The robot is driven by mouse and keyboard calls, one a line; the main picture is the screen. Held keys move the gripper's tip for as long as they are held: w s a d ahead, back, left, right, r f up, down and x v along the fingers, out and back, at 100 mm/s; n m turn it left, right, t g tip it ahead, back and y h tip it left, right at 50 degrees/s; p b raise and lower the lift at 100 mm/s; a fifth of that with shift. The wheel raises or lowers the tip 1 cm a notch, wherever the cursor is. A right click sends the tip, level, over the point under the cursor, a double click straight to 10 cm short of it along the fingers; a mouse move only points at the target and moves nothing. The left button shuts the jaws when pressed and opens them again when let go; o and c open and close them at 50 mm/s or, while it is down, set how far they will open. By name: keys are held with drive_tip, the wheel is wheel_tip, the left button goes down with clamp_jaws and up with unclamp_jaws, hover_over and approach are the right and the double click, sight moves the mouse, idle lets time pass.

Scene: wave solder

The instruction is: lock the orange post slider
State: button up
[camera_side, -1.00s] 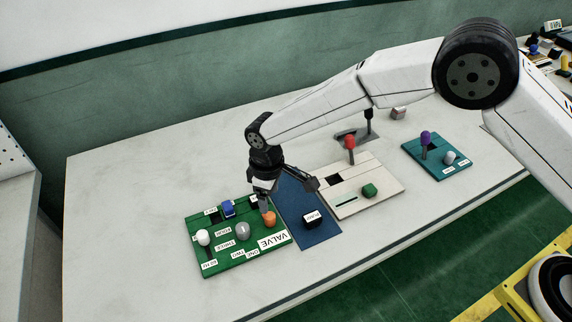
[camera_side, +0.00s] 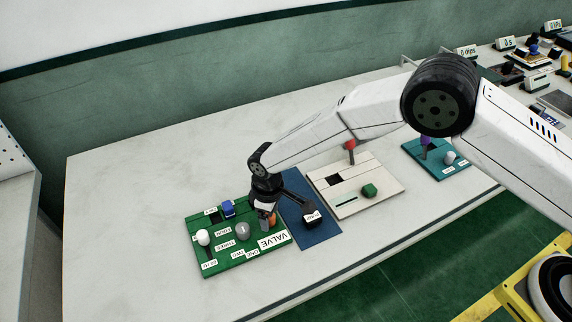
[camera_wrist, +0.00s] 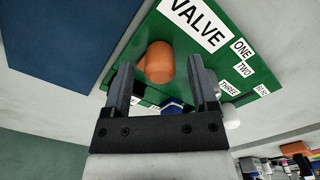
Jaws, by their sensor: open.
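The orange post slider (camera_side: 272,218) stands at the right side of the green VALVE panel (camera_side: 222,262). In the wrist view the orange post (camera_wrist: 158,62) shows between the two fingers, nearer the left one. My gripper (camera_side: 266,219) is over the right part of the panel, with its fingers down at the post and partly hiding it. In the wrist view my gripper (camera_wrist: 163,75) is open, with a gap around the post. Whether a finger touches it I cannot tell.
On the same panel stand a grey knob (camera_side: 242,230), a white knob (camera_side: 203,237) and a blue block (camera_side: 228,208). The table's left part is clear.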

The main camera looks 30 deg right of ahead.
drive_tip(key=shift+f, duration=0.4)
clamp_jaws()
idle(1.3)
